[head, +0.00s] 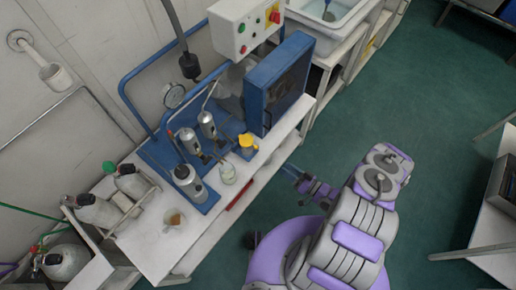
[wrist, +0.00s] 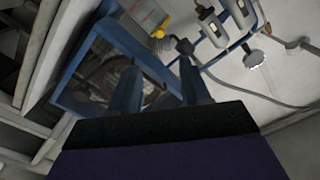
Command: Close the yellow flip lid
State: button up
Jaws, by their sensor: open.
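The yellow flip lid (head: 247,140) shows in the head view on a small fitting at the bench's front edge, beside the blue panel base. It appears raised, but it is too small to tell its exact angle. My gripper (head: 289,170) is in front of the bench, to the right of and below the lid in the picture, apart from it. In the wrist view my gripper (wrist: 160,66) has its two fingers spread with nothing between them. A small yellow patch shows beyond the fingers there; I cannot tell whether it is the lid.
A glass jar (head: 228,172) stands close to the lid, with metal cylinders (head: 189,181) to its left. A blue-framed guard (head: 279,85) rises behind it, under a white control box (head: 243,25). A mug (head: 173,220) sits on the bench. The green floor (head: 350,120) is clear.

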aim_at(257, 148)
jog(key=b+x, duration=0.2)
jog(key=x, duration=1.4)
jog(key=shift+w+a, duration=0.2)
jog(key=shift+c, duration=0.2)
grip_shut()
